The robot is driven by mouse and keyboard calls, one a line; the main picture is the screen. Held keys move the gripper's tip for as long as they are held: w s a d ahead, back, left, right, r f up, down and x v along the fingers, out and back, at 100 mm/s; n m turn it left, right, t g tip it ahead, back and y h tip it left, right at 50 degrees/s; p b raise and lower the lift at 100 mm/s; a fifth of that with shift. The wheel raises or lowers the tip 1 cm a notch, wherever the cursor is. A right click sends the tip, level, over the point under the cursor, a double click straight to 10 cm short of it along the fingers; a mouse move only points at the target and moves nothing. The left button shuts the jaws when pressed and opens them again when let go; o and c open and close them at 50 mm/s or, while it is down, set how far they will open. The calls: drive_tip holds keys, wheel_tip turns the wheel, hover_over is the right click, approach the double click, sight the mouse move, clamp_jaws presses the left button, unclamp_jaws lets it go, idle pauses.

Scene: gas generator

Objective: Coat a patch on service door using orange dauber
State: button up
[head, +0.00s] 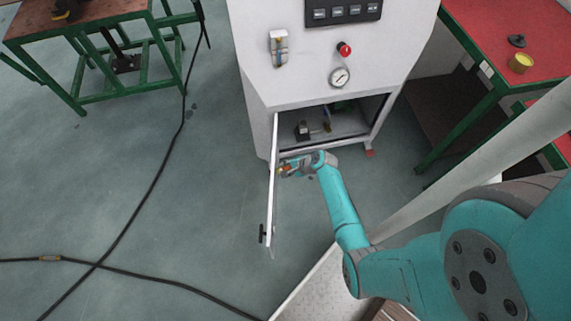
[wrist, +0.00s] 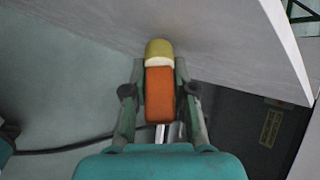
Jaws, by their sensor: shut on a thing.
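The orange dauber (wrist: 159,95) has an orange body, a pale band and a yellowish rounded tip. My gripper (wrist: 160,92) is shut on its body, with one finger on each side. The tip points at the grey-white face of the service door (wrist: 215,30) and looks close to or on it; I cannot tell whether it touches. In the head view the service door (head: 272,190) stands swung open, seen nearly edge-on, with a dark handle on its outer side. My gripper (head: 285,169) is at its inner side. No coated patch can be made out.
The white generator cabinet (head: 325,80) stands behind the door, its lower compartment (head: 330,122) open. A red-topped table (head: 500,40) with a yellow tin (head: 521,62) is at right. A green-framed workbench (head: 85,30) is at left. Black cables (head: 150,185) cross the floor.

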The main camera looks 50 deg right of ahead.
drive_tip(key=s+a, duration=0.7)
drive_tip(key=a, duration=0.2)
drive_tip(key=shift+s, duration=0.35)
idle(1.0)
drive_tip(key=w+d, duration=0.9)
drive_tip(key=d, duration=0.2)
drive_tip(key=shift+w, duration=0.2)
idle(1.4)
drive_tip(key=s+d, duration=0.4)
drive_tip(key=shift+s, duration=0.3)
idle(0.4)
drive_tip(key=shift+s+d, duration=0.95)
drive_tip(key=shift+s, duration=0.15)
